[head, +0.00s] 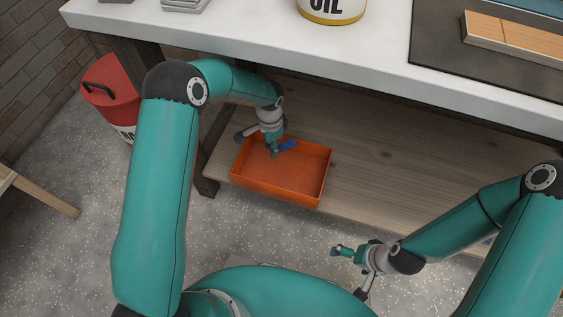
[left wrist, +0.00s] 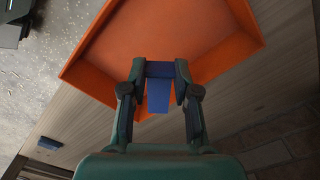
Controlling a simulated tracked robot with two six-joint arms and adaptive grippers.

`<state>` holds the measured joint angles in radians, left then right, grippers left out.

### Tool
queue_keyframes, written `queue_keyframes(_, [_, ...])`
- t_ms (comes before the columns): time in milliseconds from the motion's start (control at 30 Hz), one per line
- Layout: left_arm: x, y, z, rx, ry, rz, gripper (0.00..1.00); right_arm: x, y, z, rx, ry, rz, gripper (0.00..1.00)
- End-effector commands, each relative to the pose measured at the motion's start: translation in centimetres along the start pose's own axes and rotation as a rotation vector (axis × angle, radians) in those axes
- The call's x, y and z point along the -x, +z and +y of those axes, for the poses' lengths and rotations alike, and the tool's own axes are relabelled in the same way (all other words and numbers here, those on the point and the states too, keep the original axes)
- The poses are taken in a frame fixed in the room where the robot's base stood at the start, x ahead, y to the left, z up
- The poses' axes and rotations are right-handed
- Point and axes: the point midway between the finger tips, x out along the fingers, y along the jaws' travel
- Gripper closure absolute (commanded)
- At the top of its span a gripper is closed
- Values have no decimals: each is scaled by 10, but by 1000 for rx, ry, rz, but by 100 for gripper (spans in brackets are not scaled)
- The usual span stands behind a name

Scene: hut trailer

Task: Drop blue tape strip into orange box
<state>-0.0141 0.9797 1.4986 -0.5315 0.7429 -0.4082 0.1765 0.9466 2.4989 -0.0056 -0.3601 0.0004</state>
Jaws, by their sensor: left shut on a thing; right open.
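The orange box (head: 309,192) is a shallow open tray on the wooden lower shelf under the workbench. It also fills the upper part of the left wrist view (left wrist: 224,56). My left gripper (head: 274,150) is over the box and shut on the blue tape strip (head: 288,145). In the left wrist view the strip (left wrist: 159,97) sits between the two fingers (left wrist: 160,80), with the orange box behind it. How far the strip is above the box floor is hard to tell. My right gripper (head: 350,251) is open and empty, in front of the shelf over the floor.
The white benchtop (head: 230,35) overhangs the wooden shelf (head: 400,160) and bears an oil can (head: 332,10). A dark bench leg (head: 208,160) stands left of the box. A red container (head: 108,90) stands on the floor at left. The shelf right of the box is clear.

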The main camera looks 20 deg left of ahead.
Motion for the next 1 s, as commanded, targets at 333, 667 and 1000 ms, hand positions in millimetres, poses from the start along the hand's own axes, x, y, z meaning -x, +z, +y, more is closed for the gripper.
queue_keyframes(333, [-28, 6, -3, 13, 1, 0, 84, -17, 0, 6, 0, 0, 0, 0])
queue_keyframes(667, [-58, 6, -3, 12, 0, 0, 84, -35, 0, 12, 0, 0, 0, 0])
queue_keyframes(1000, [-60, 6, -3, 13, 0, 0, 84, -35, 0, 13, 0, 0, 0, 0])
